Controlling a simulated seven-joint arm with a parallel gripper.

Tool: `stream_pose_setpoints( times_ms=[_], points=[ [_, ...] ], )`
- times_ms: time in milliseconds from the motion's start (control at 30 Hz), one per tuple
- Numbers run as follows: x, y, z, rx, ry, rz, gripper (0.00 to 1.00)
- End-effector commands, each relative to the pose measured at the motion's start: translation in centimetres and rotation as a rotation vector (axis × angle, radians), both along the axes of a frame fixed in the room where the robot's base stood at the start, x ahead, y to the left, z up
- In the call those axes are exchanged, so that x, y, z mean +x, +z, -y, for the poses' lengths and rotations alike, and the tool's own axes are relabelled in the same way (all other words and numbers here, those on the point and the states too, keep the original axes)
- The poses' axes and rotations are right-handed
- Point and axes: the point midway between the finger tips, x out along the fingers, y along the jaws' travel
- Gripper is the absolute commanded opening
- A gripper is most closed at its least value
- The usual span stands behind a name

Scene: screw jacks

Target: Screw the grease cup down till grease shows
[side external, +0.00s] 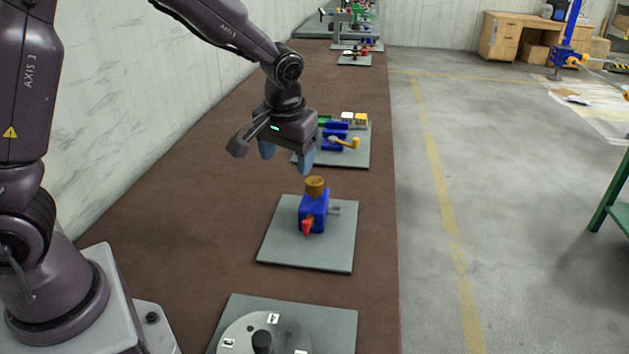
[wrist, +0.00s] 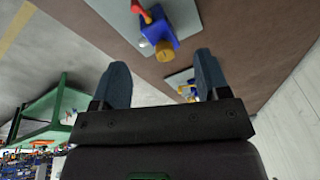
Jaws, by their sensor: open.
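The brass grease cup (side external: 315,186) stands upright on top of a blue block (side external: 313,211) on a grey plate (side external: 285,252) in the side external view. A red piece (side external: 307,227) is on the block's near face and a grey pin sticks out at its right. My gripper (side external: 287,158) is open and empty, above and to the left of the cup, apart from it. No grease can be made out.
In front is a plate with a grey disc and dark knob (side external: 262,342). The brown bench (side external: 190,200) is clear to the left of the cup's plate. A wall runs along its left side.

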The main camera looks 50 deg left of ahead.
Motion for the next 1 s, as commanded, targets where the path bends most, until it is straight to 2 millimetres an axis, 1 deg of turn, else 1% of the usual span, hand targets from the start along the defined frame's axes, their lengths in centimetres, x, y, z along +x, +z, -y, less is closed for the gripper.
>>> stream_pose_setpoints(
  times_ms=[33,133,167,200,267,333,433,567,667,900,1000],
  points=[
    [1.5,-1.3,-0.6,0.023,0.05,0.007,0.69],
    [4.3,-2.5,-1.8,0.06,0.169,0.068,0.69],
    [5.2,-2.5,-2.1,0.065,0.204,0.096,0.69],
    [6.1,-2.1,-2.5,0.067,0.249,0.136,0.69],
    [7.0,-1.2,-2.7,0.059,0.302,0.19,0.69],
    [7.3,-1.0,-2.6,0.048,0.348,0.218,0.69],
    [7.4,-1.2,-2.7,0.039,0.388,0.231,0.69],
    [7.6,-2.3,-3.0,0.038,0.397,0.23,0.69],
    [8.0,-3.9,-3.6,0.038,0.397,0.227,0.69],
    [9.2,-8.6,-5.1,0.038,0.395,0.227,0.69],
    [9.7,-10.3,-5.6,0.038,0.395,0.228,0.69]
  ],
)
